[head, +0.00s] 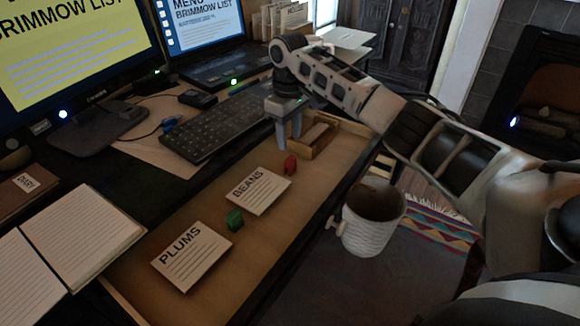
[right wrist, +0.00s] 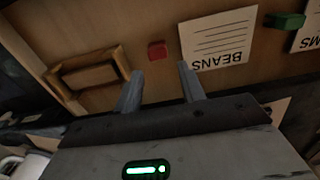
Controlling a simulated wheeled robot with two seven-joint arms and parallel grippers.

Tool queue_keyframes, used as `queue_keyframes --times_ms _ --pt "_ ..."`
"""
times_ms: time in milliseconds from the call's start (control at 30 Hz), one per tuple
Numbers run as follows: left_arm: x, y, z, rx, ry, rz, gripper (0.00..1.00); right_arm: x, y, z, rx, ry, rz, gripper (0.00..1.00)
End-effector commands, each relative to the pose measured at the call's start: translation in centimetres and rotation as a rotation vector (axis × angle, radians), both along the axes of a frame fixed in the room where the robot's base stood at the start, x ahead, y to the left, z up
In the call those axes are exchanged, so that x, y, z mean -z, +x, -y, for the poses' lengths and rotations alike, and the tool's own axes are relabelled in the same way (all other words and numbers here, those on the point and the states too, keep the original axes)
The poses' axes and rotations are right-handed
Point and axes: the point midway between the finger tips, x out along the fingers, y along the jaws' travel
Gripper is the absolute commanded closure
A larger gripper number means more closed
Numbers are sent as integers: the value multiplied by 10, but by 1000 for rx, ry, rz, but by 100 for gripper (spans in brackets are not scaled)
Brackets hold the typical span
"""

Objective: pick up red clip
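The red clip (head: 290,165) lies on the wooden desk surface, just past the corner of the BEANS card (head: 259,190). In the right wrist view the red clip (right wrist: 157,51) lies beyond the fingertips, between the BEANS card (right wrist: 217,40) and a wooden tray. My right gripper (head: 289,143) is open and empty above the desk, near the clip and apart from it. Its two spread fingers also show in the right wrist view (right wrist: 160,75). My left gripper is not in view.
A green clip (head: 235,219) lies between the BEANS card and the PLUMS card (head: 191,256). The small wooden tray (head: 316,150) stands close behind the red clip. A keyboard (head: 215,122) is to the left. A white mug-like container (head: 373,217) is right of the desk edge.

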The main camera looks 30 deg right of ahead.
Motion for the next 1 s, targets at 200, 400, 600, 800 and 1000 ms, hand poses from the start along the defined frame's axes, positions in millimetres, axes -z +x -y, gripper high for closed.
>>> queue_keyframes --times_ms 200,400,600,800,1000 --pt "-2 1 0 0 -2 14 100 30 0 0 -1 0 -1 60" --pt "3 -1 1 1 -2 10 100 47 -1 2 -1 -2 -2 60" --pt "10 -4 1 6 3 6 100 76 -1 3 -1 -1 -2 60" --pt "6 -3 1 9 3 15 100 85 -1 4 -1 -1 -1 60" --pt "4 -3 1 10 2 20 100 85 -1 4 -1 -1 0 71"
